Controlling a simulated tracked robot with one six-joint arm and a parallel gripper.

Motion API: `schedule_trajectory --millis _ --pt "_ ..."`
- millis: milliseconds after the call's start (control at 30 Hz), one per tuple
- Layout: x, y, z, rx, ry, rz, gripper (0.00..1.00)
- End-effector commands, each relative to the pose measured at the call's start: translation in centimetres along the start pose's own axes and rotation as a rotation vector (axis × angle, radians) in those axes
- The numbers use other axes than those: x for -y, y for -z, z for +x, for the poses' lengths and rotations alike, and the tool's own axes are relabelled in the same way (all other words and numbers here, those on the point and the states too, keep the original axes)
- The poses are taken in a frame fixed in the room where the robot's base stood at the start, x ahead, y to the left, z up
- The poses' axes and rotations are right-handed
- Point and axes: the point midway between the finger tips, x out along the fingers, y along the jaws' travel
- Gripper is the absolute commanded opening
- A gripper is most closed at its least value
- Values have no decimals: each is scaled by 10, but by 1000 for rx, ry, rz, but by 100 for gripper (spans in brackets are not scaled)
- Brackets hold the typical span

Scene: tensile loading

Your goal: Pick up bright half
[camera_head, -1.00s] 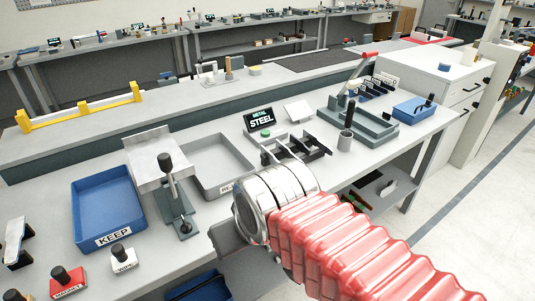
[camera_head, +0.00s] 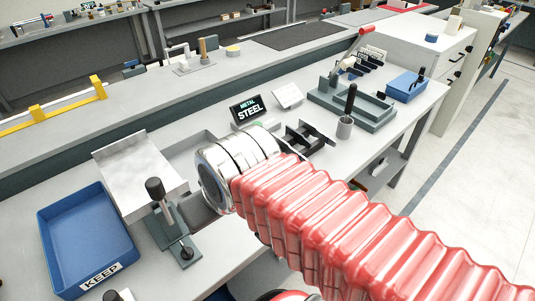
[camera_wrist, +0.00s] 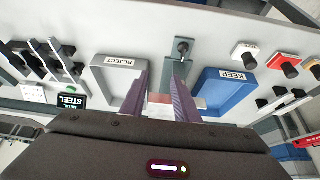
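My gripper (camera_wrist: 161,82) is open, with two purple fingers apart in the wrist view. Between and beyond them shows part of a shiny plate with a reddish patch, perhaps a reflection. The tilted silver plate (camera_head: 138,172) stands beside a black-knobbed lever (camera_head: 156,190) in the head view; the lever also shows in the wrist view (camera_wrist: 182,48). I cannot make out a bright half as a separate piece in either view. In the head view, my red-sleeved arm hides the fingers and much of the bench.
A blue KEEP tray (camera_head: 50,248) stands left of the plate, and a grey REJECT tray (camera_wrist: 105,88) on its other side.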

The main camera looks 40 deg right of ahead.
Motion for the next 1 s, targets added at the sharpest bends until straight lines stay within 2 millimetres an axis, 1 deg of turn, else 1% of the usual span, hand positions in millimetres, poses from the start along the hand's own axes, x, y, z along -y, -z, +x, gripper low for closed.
schedule_trajectory --millis 433,567,667,767,800,867,900,967,1000 --pt "0 0 0 -1 -1 1 28" --pt "-10 7 3 -15 -26 12 28" --pt "-27 18 10 -42 -76 27 28" --pt "-58 36 20 -87 -151 47 28" --pt "-72 43 24 -106 -185 56 28" --pt "-96 54 29 -139 -238 63 28" --pt "-113 62 32 -162 -272 67 28" --pt "-136 71 37 -193 -318 66 28" --pt "-151 77 40 -214 -346 65 28"
